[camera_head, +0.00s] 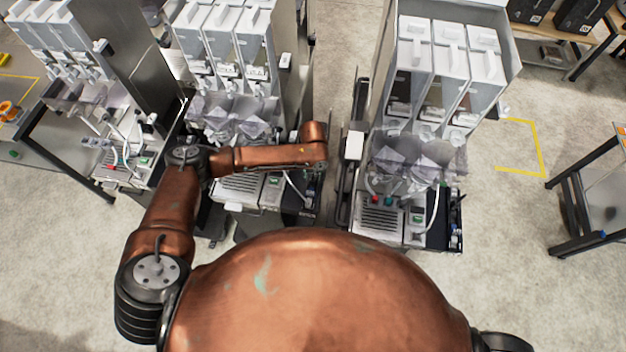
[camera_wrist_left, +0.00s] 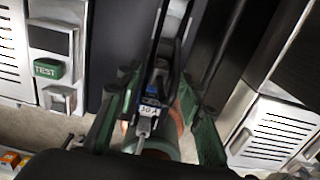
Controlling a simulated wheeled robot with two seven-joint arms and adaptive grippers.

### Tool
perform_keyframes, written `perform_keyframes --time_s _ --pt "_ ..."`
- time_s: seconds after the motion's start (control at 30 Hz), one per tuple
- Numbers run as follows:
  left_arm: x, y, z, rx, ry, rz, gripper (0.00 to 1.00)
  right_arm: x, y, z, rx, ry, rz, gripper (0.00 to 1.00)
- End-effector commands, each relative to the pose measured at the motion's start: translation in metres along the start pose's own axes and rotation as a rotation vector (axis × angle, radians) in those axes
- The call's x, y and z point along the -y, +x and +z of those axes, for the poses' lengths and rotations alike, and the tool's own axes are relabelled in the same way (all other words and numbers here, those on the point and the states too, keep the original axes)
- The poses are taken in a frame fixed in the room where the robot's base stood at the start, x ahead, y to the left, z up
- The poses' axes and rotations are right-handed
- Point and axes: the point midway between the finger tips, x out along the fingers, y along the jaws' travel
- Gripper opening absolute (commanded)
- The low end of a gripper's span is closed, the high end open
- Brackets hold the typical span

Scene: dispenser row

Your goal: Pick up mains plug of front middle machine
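The middle machine (camera_head: 236,187) stands in the head view partly under my left arm, with grey hoppers above a slotted drip tray. My left gripper hangs at the end of that arm, over the gap right of this machine, mostly hidden by the wrist. In the left wrist view my left gripper (camera_wrist_left: 155,90) has its green fingers apart. A dark piece with a blue and white "10 A" label (camera_wrist_left: 151,105), apparently the mains plug, lies between them. Gaps show on both sides; contact at the tips is unclear. My right gripper is in neither view.
The right machine (camera_head: 375,215) stands across a narrow gap from the middle one. Another machine (camera_head: 125,165) stands at the left. The left wrist view shows a green TEST button (camera_wrist_left: 47,68) and a vented white panel (camera_wrist_left: 272,130). Floor is free at the lower right.

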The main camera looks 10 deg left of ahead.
Motion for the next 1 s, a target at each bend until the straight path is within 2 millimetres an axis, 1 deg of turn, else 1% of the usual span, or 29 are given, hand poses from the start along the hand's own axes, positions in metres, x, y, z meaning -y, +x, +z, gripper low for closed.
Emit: perform_keyframes --time_s 0.1,0.3,0.8,1.0 --pt "0.0004 0.0062 0.0000 0.001 0.001 -0.001 0.35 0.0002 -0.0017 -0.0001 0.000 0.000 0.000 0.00" --pt "0.0003 0.0071 0.0000 0.001 0.001 -0.001 0.35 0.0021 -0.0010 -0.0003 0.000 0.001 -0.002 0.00" --pt "0.0001 0.0066 0.0001 0.001 0.000 -0.001 0.00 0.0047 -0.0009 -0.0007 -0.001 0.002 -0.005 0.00" --pt "0.0002 0.0064 0.0002 0.002 0.000 -0.001 0.00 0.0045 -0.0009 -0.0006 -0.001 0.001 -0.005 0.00"
